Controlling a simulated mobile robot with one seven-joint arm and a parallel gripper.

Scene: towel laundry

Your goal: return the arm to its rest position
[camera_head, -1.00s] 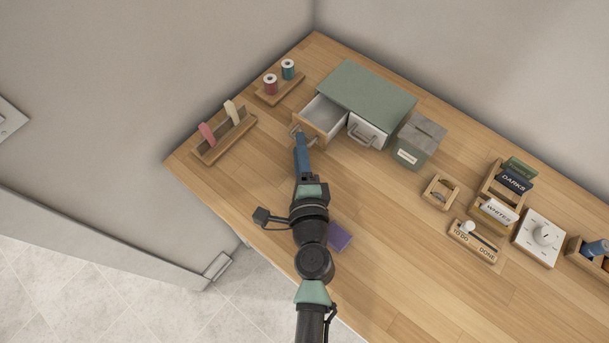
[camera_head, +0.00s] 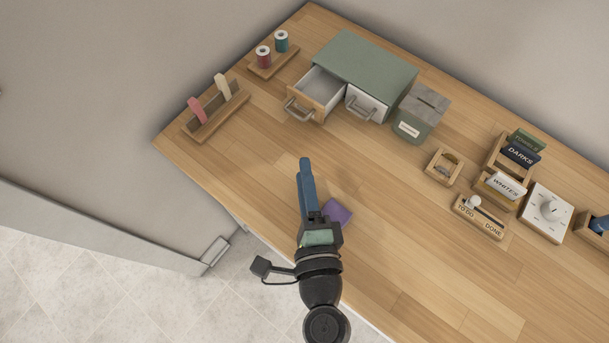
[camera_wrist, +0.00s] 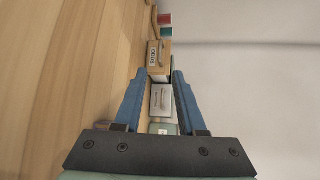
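My gripper (camera_head: 306,163) reaches over the table from its front edge, apart from the drawer unit. In the wrist view its two blue fingers (camera_wrist: 160,76) stand apart with nothing held between them; the drawer fronts show beyond the gap. The small green drawer unit (camera_head: 365,72) has its left drawer (camera_head: 322,90) pulled open, and that drawer looks empty. Its right drawer (camera_head: 367,103) is shut. A purple folded cloth (camera_head: 339,213) lies on the table beside my wrist, partly hidden by it.
A wooden rack (camera_head: 204,128) with two upright pieces and a thread-spool tray (camera_head: 266,72) stand at the back left. A grey-green slotted box (camera_head: 412,128), card holders (camera_head: 489,191) and a white dial box (camera_head: 545,222) stand at the right. The middle of the table is clear.

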